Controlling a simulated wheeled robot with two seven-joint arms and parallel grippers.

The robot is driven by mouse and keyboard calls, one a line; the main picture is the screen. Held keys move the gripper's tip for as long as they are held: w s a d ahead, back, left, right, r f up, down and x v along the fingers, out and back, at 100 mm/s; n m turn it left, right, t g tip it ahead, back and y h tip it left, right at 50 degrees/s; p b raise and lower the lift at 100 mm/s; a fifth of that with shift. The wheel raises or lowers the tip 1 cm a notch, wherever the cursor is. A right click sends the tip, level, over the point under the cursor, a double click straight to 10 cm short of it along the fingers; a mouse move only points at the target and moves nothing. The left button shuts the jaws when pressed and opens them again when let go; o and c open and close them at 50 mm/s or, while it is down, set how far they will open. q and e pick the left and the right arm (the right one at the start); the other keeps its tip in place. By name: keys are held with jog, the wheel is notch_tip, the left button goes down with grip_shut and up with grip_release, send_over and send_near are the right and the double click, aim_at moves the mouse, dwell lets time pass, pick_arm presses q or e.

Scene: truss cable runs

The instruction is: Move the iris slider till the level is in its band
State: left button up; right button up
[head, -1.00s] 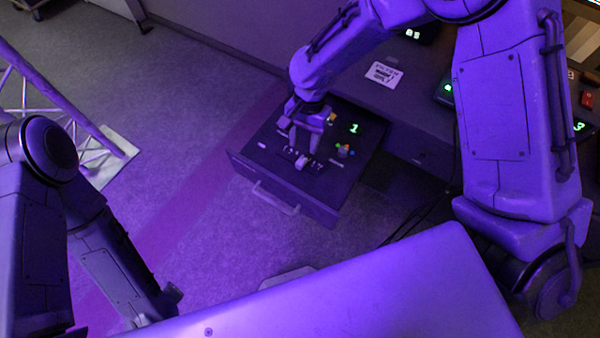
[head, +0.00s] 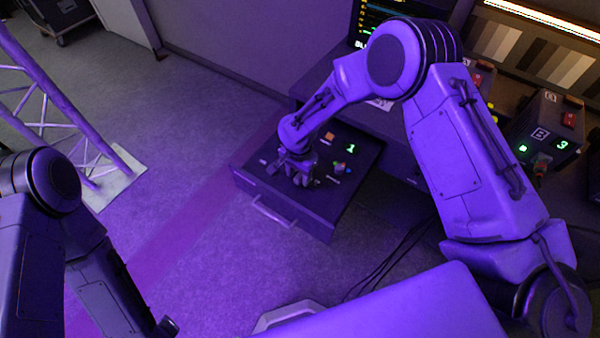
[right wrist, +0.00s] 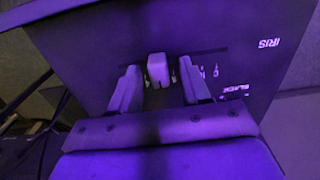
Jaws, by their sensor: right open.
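The iris slider (right wrist: 157,68) shows in the right wrist view as a pale, blocky knob on a dark panel, beside a white IRIS label (right wrist: 268,43). My right gripper (right wrist: 158,80) is open, with one finger on each side of the knob and a visible gap on both sides. In the head view my right gripper (head: 300,178) is down at the panel in the pulled-out drawer (head: 318,226), and it hides the knob there. A green "1" display (head: 351,148) is lit on the panel. I cannot make out the iris level or its band.
A partly hidden monitor (head: 400,14) stands at the back. A box marked B (head: 543,136) shows a green "3" at right. A truss (head: 48,100) stands at left.

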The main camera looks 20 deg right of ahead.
jog(key=shift+f, duration=0.35)
jog(key=shift+s, duration=0.1)
jog(key=shift+c, duration=0.3)
grip_shut()
jog(key=shift+r, duration=0.1)
